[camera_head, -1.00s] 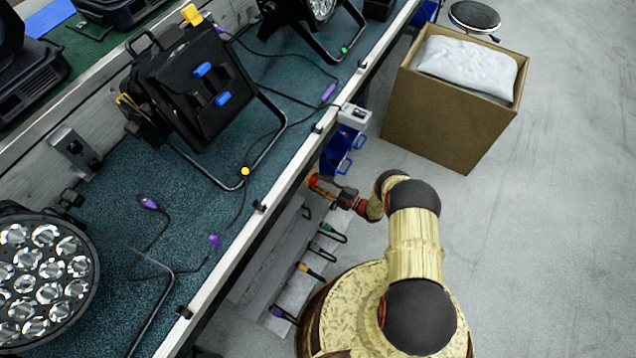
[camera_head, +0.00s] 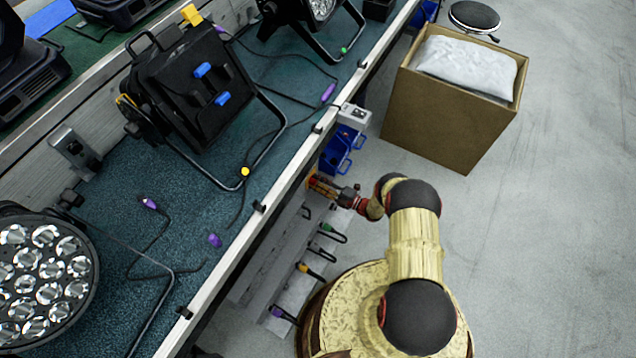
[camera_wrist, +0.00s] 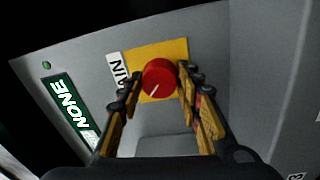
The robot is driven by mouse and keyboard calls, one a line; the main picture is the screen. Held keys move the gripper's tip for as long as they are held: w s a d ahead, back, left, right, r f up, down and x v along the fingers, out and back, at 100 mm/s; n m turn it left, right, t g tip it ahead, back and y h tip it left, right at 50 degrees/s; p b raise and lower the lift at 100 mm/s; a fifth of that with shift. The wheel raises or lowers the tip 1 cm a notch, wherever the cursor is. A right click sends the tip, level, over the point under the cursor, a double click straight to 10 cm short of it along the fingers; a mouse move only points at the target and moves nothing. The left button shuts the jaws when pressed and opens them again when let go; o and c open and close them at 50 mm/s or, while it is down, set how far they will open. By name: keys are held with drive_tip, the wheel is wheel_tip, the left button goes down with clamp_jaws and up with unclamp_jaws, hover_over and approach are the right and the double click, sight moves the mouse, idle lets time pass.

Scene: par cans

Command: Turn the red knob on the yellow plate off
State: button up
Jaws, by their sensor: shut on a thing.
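In the wrist view the red knob (camera_wrist: 159,79) sits on the yellow plate (camera_wrist: 177,48), fixed to a grey panel. A white pointer line on the knob runs toward the lower left of the picture. My gripper (camera_wrist: 158,84) has one finger on each side of the knob and is shut on it. In the head view my gripper (camera_head: 322,186) reaches under the edge of the workbench.
The workbench (camera_head: 180,240) with stage lights overhangs my gripper. Blue bins (camera_head: 335,155) and a cardboard box (camera_head: 440,120) stand nearby. Grey floor is clear at right.

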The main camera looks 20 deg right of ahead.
drive_tip(key=o, duration=1.1)
drive_tip(key=shift+o, duration=0.3)
drive_tip(key=v, duration=1.2)
drive_tip(key=shift+f, duration=0.1)
